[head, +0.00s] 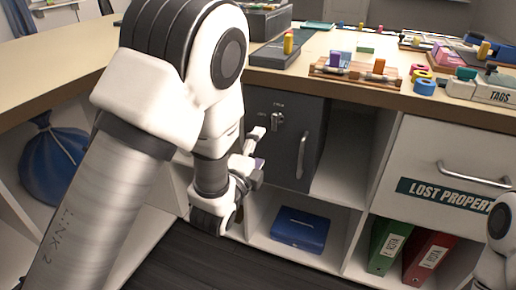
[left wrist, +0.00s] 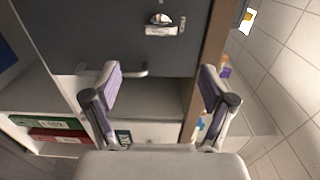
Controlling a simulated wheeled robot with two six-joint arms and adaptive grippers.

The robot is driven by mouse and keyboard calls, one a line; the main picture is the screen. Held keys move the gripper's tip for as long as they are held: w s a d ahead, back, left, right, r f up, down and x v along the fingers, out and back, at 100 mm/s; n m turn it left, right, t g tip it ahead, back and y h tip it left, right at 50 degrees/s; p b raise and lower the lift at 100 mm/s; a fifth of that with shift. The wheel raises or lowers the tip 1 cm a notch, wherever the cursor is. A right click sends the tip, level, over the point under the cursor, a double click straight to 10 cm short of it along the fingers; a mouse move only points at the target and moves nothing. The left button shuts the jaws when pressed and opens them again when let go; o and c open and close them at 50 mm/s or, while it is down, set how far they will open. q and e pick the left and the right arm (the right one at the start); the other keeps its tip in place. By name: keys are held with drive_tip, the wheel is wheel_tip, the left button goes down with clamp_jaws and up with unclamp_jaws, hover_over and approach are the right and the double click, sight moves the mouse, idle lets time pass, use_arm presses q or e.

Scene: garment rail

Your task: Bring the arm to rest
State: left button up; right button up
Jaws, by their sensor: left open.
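My left arm (head: 190,70) comes in from the left and bends down in front of the counter. My left gripper (head: 252,162) is open, with nothing between its fingers. It is in front of the counter, near a grey door (head: 258,108) with a knob and a bar handle. In the left wrist view, my left gripper (left wrist: 162,92) has its two purple-padded fingers wide apart. The grey door (left wrist: 110,35) and its handle (left wrist: 133,72) lie beyond them. A piece of my right arm (head: 500,240) shows at the right edge; its gripper is out of view.
The counter top (head: 90,70) holds trays, blocks and a TAGS box (head: 492,88). Below are a blue bag (head: 55,160), a blue box (head: 300,229), a green binder (head: 388,245), a red binder (head: 425,257) and a LOST PROPERTY drawer (head: 450,150). Dark floor (head: 215,268) is clear.

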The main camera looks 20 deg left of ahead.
idle(0.3)
use_arm(q)
drive_tip(key=s+a+f+n+g, duration=0.1)
drive_tip(key=s+f+g, duration=0.15)
drive_tip(key=f, duration=0.55)
drive_tip(key=s+a+f+n+g+y, duration=0.15)
drive_tip(key=s+f, duration=0.25)
drive_tip(key=f, duration=0.4)
drive_tip(key=s+a+f+n+g+h, duration=0.1)
drive_tip(key=s+f+g, duration=0.2)
drive_tip(key=f, duration=0.6)
drive_tip(key=s+a+f+n+g, duration=0.2)
drive_tip(key=s+f+n+g, duration=0.5)
drive_tip(key=s+f, duration=0.6)
drive_tip(key=s+d+r+n+g+p, duration=0.15)
drive_tip(key=s+n+g, duration=0.25)
drive_tip(key=s+n, duration=0.6)
wheel_tip(320, 180, up, 23)
drive_tip(key=m+p, duration=0.1)
drive_tip(key=p, duration=2.1)
drive_tip(key=shift+s+a+f, duration=0.15)
drive_tip(key=shift+s+a, duration=0.1)
